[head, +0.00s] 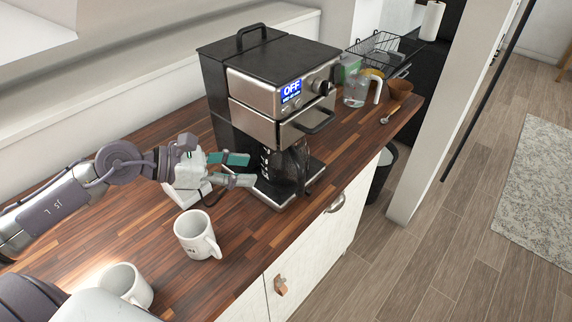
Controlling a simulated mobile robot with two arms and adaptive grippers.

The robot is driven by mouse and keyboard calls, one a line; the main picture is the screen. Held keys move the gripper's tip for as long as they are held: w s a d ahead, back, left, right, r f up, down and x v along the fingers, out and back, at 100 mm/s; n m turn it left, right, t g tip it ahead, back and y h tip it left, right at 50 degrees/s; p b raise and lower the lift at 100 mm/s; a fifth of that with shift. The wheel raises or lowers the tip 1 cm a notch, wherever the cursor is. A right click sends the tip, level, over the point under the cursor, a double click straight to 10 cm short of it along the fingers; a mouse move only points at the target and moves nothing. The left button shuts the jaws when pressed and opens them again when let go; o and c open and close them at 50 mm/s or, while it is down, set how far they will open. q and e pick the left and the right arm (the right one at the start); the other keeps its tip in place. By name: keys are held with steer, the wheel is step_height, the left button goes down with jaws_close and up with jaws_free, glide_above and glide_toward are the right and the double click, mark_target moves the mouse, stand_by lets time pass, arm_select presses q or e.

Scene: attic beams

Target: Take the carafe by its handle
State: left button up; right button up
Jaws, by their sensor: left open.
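The dark glass carafe (287,168) stands on the base plate of the coffee machine (262,82), under its brew basket. White marks show on the carafe's left side. My right gripper is not in view.
A white mug (192,236) stands on the wooden counter (249,231) in front of my left gripper, another mug (128,284) at lower left. Behind the machine are a glass jug (355,90), a brown bowl (400,89) and a wire rack (375,46).

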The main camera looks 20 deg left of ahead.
mark_target(301, 184)
arm_select(q)
steer(key=w+d+f, duration=0.2)
steer(key=d+f, duration=0.1)
steer(key=w+d+f+p, duration=0.1)
steer(key=w+d+f, duration=0.2)
steer(key=shift+w, duration=0.15)
steer(key=p+x, duration=0.1)
steer(key=x, duration=0.1)
steer(key=p+x, duration=0.1)
steer(key=x, duration=0.1)
steer(key=shift+d+f+p, duration=0.3)
steer(key=shift+d+p, duration=0.05)
steer(key=shift+d, duration=0.1)
steer(key=shift+w+d+f, duration=0.1)
steer(key=shift+d+f, duration=0.15)
steer(key=c, duration=0.9)
jaws_close()
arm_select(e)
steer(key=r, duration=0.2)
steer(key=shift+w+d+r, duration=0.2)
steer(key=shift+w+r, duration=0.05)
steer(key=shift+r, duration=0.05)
arm_select(q)
steer(key=shift+a+r, duration=0.1)
